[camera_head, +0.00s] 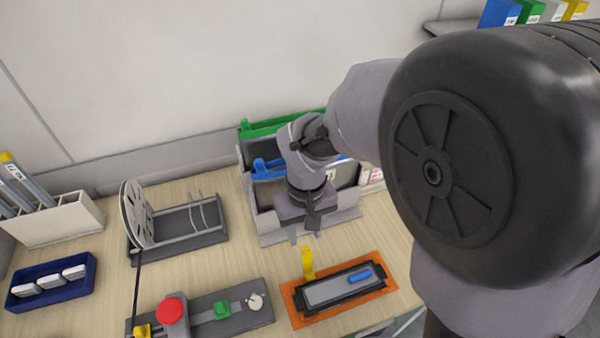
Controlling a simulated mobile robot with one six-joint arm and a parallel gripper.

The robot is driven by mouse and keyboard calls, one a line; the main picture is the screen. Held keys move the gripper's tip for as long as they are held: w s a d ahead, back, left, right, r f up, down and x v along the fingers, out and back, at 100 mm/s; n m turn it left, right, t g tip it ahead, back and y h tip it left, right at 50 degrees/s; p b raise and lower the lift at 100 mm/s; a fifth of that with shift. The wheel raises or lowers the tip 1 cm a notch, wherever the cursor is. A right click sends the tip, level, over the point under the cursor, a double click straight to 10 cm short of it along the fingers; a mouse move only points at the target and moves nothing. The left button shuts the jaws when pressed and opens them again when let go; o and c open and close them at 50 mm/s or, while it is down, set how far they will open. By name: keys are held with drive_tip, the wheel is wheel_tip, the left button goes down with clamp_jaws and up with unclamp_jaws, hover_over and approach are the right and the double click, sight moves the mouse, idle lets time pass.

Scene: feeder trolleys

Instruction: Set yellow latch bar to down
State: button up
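A yellow latch bar (307,263) stands roughly upright at the back left edge of an orange-framed plate (293,307). The plate has a dark border, a grey panel and a blue handle (359,276). My gripper (305,234) is above and behind the latch bar, in front of the grey rack. A small gap seems to separate them, but I cannot tell the depth. The fingers are small and partly hidden by the gripper body, so their opening does not show clearly.
A grey rack (265,229) with green and blue bars stands behind my gripper. A panel (243,312) with a red button and green block lies left of the orange plate. A reel stand (190,233), a blue tray (20,301) and a beige holder (70,222) are farther left.

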sight(305, 246)
wheel_tip(305, 246, down, 5)
drive_tip(key=shift+f+b, duration=0.15)
drive_tip(key=shift+b, duration=0.6)
drive_tip(key=shift+c, duration=0.2)
clamp_jaws()
idle(0.6)
